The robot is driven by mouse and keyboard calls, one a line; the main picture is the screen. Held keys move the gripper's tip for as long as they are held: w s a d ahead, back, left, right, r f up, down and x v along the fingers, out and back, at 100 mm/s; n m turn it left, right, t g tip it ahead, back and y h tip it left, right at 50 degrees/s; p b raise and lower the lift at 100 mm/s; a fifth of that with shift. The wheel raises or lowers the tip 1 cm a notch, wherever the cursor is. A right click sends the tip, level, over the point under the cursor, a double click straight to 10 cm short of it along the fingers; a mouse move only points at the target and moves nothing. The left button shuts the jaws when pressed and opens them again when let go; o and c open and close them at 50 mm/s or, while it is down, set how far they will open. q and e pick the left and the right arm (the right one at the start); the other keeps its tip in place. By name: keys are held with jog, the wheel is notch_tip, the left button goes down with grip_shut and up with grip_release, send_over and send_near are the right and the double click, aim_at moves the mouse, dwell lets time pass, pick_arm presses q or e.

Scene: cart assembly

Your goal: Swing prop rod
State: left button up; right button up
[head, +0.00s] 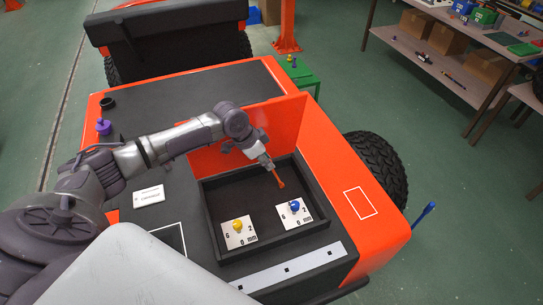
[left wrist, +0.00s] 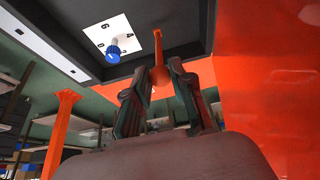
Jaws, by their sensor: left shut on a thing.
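The orange prop rod (head: 279,179) shows in the head view as a short slanted piece at the tip of my left gripper (head: 267,162), over the open dark compartment. In the left wrist view the rod (left wrist: 158,46) runs from the dark compartment wall to between the fingers of my left gripper (left wrist: 158,72), which is shut on it. The fingers hide part of the rod. The orange lid (head: 285,118) stands raised behind the compartment; it also fills the right of the left wrist view (left wrist: 270,70). My right gripper is not in view.
The compartment (head: 283,240) holds a white plate with a yellow knob (head: 238,225) and one with a blue knob (head: 295,205). A white label card (head: 149,195) and a purple part (head: 103,127) lie on the cart's left side. A shelf (head: 445,68) stands at the upper right.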

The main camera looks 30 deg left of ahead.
pick_arm(q)
jog(key=shift+s+a+f, duration=0.4)
jog(key=shift+s+a, duration=0.3)
jog(key=shift+s, duration=0.05)
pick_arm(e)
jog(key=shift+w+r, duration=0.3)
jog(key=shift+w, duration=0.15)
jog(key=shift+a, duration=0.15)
pick_arm(q)
jog(key=shift+s+a+f, duration=0.25)
jog(key=shift+s+f, duration=0.05)
jog(key=shift+s, duration=0.05)
jog(key=shift+s+a+f, duration=0.95)
jog(key=shift+s+f, duration=0.05)
jog(key=shift+s, duration=0.05)
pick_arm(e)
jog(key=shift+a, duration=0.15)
pick_arm(q)
jog(key=shift+s+f, duration=0.1)
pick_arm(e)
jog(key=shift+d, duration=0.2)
